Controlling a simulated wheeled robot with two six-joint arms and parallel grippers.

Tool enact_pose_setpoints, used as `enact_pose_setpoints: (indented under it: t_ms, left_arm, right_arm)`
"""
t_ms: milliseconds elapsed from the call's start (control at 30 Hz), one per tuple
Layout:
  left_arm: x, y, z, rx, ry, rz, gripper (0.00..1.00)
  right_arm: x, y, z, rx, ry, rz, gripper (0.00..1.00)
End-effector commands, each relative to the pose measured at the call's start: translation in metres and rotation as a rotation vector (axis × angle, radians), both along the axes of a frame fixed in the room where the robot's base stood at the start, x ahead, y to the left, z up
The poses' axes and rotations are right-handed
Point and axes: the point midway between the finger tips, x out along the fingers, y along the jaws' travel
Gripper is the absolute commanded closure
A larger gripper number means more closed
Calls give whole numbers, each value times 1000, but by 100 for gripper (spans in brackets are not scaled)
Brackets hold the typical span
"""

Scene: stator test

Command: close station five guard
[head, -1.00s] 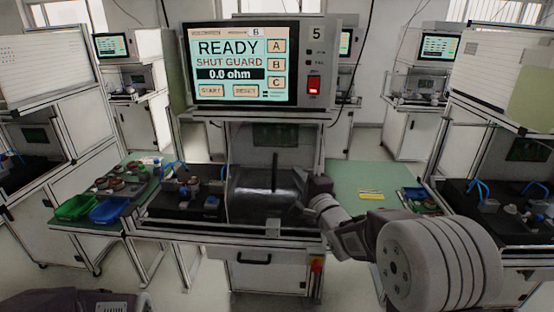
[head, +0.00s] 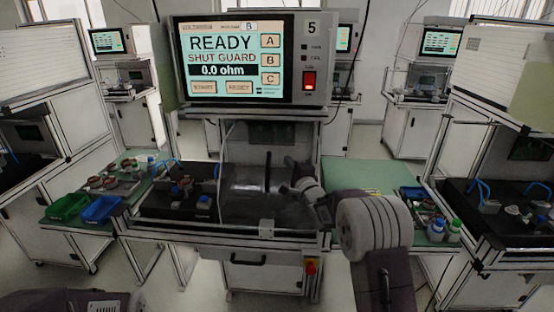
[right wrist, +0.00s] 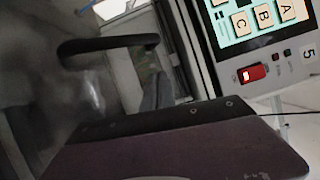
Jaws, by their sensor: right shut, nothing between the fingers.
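Station five's guard (head: 240,205) is a clear, glossy panel. It covers the right part of the work bay, while the left part with the fixture (head: 185,195) is uncovered. Its black upright handle (head: 268,172) stands near the panel's middle; the handle also shows in the right wrist view (right wrist: 108,43), turned sideways. My right gripper (head: 287,178) is shut and empty, just right of the handle; I cannot tell whether it touches. The station five screen (head: 235,58) reads READY, SHUT GUARD, 0.0 ohm. My left gripper is out of view.
A red switch (head: 309,81) is beside the screen. A green bin (head: 68,207) and a blue bin (head: 102,210) stand on the left side table. Bottles (head: 436,229) stand at the right, near a neighbouring station. A red-and-yellow button (head: 310,267) sits below the bench.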

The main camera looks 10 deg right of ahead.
Motion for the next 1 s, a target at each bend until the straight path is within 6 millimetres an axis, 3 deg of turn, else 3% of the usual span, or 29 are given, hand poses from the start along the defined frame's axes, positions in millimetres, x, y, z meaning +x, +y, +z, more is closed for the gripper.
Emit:
enact_pose_setpoints:
  t_ms: [100,300,767,867,1000]
  left_arm:
    - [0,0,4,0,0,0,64]
    - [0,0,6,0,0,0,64]
    - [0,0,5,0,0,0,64]
    - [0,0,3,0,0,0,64]
    - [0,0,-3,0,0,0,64]
  right_arm:
    - [5,20,3,1,1,4,100]
    - [7,38,5,0,0,1,100]
    - [8,42,5,0,0,1,100]
    - [10,51,4,-1,0,2,100]
    - [17,77,3,1,-2,6,100]
